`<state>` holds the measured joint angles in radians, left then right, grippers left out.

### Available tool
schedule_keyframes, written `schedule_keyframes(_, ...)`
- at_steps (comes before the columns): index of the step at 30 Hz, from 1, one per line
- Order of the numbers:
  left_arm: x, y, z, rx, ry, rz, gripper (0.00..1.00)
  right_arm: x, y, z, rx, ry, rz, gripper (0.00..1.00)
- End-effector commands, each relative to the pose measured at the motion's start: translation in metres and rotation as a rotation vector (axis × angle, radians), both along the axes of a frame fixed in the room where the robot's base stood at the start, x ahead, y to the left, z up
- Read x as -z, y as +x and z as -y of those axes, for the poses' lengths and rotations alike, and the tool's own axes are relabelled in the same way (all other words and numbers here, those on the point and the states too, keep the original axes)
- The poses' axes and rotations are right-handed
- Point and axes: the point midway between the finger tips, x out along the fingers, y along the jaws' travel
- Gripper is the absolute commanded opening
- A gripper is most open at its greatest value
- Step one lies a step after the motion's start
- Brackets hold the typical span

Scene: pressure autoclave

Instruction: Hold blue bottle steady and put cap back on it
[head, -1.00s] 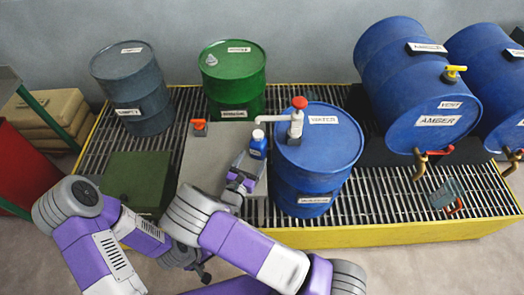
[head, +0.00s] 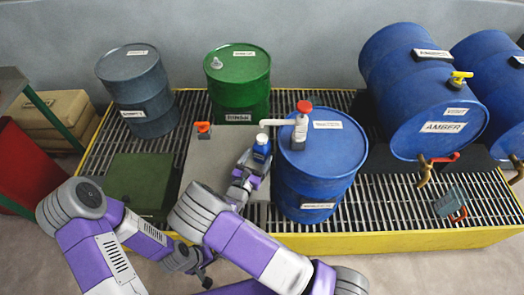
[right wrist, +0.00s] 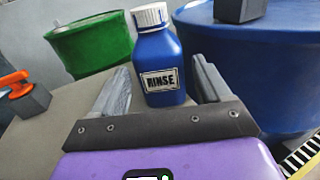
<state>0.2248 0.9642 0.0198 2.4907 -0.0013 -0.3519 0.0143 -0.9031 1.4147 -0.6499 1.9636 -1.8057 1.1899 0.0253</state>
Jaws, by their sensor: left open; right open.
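The blue bottle (head: 261,150) stands upright on the grey plate beside the blue water drum. In the right wrist view the bottle (right wrist: 162,62) has a RINSE label and a white ribbed cap (right wrist: 150,16) on its neck. My right gripper (head: 255,160) is open. In the right wrist view its fingers (right wrist: 162,82) lie one on each side of the bottle's lower part, with a gap visible on both sides. My left gripper (head: 204,277) is low in the head view, near the front edge, away from the bottle and empty; its fingers are small and partly hidden.
The blue drum (head: 318,165) with a white, red-topped pump (head: 301,125) stands just right of the bottle; the spout reaches over it. A green drum (head: 238,85) is behind. An orange-topped grey block (head: 203,130) sits on the plate (head: 205,165). A green box (head: 140,182) is left.

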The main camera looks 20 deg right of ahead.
Motion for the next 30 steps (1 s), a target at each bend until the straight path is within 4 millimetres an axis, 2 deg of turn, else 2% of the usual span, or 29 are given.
schedule_keyframes(10,0.016,0.0,0.0,0.0,0.0,0.0,0.93,-0.001,0.037,0.028,0.002,0.001,0.001,0.77)
schedule_keyframes(21,0.015,0.0,0.0,0.0,0.0,0.0,0.93,-0.003,0.039,0.03,0.0,0.0,0.0,0.77)
schedule_keyframes(30,0.015,0.0,0.0,0.0,0.0,0.0,0.93,-0.003,0.039,0.029,0.0,0.0,0.0,0.31)
